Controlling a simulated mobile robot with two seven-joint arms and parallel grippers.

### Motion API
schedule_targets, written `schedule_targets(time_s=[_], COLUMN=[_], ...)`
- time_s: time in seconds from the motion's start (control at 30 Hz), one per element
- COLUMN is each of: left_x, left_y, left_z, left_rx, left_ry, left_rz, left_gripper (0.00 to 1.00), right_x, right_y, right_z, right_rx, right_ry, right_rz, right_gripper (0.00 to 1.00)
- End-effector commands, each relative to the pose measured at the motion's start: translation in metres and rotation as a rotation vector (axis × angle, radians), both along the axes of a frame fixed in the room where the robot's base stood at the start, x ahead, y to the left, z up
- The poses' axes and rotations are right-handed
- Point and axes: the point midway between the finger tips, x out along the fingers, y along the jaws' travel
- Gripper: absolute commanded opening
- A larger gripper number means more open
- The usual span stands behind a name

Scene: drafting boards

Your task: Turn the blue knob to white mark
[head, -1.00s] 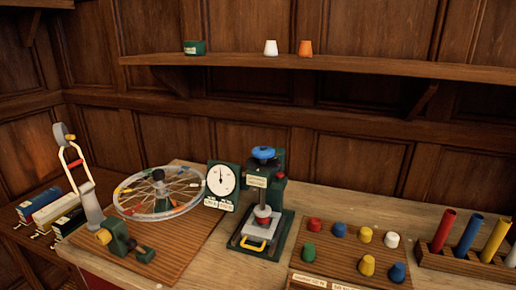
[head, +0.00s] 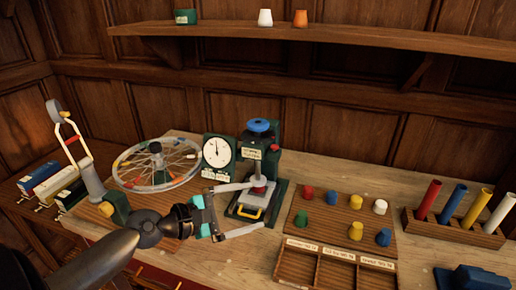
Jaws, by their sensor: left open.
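The blue knob (head: 259,126) sits on top of a dark green press (head: 260,163) near the back of the bench. I cannot make out a white mark beside the knob at this size. My left gripper (head: 260,205) is open, its two pale fingers spread and pointing right. In the head view it lies in front of the press's lower part, below the knob and apart from it. I see nothing held between the fingers. The upper finger overlaps the press's lower part in the picture. My right gripper is not in view.
A dial gauge (head: 217,152) stands left of the press, and a spoked wheel (head: 157,167) lies further left. A board with several coloured knobs (head: 319,225) is to the right. A rack of coloured tubes (head: 452,230) stands further right. A shelf (head: 340,34) runs above.

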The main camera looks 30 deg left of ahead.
Motion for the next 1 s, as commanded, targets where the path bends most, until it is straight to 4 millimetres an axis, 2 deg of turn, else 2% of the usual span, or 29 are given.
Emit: schedule_targets(time_s=[0.03, 0.1, 0.2, 0.33, 0.43, 0.57, 1.0], left_x=[0.011, 0.024, 0.036, 0.043, 0.047, 0.055, 0.099], left_y=[0.022, 0.049, 0.081, 0.107, 0.114, 0.114, 0.106], left_z=[0.017, 0.039, 0.064, 0.084, 0.090, 0.091, 0.091], left_rx=[-0.121, -0.301, -0.505, -0.673, -0.727, -0.737, -0.732], left_ry=[0.001, -0.001, -0.011, -0.023, -0.027, -0.028, -0.030], left_rz=[0.075, 0.171, 0.272, 0.345, 0.365, 0.367, 0.366], left_gripper=[1.00, 1.00, 1.00, 1.00, 1.00, 1.00, 1.00], right_x=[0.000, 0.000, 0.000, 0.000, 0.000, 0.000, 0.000], right_y=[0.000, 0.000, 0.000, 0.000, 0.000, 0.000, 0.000], right_z=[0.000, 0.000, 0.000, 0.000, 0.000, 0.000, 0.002], right_rx=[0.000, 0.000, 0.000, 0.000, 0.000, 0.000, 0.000], right_ry=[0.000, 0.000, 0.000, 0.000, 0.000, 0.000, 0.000], right_rz=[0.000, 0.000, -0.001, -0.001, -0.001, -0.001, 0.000], right_gripper=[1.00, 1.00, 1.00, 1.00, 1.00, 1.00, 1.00])
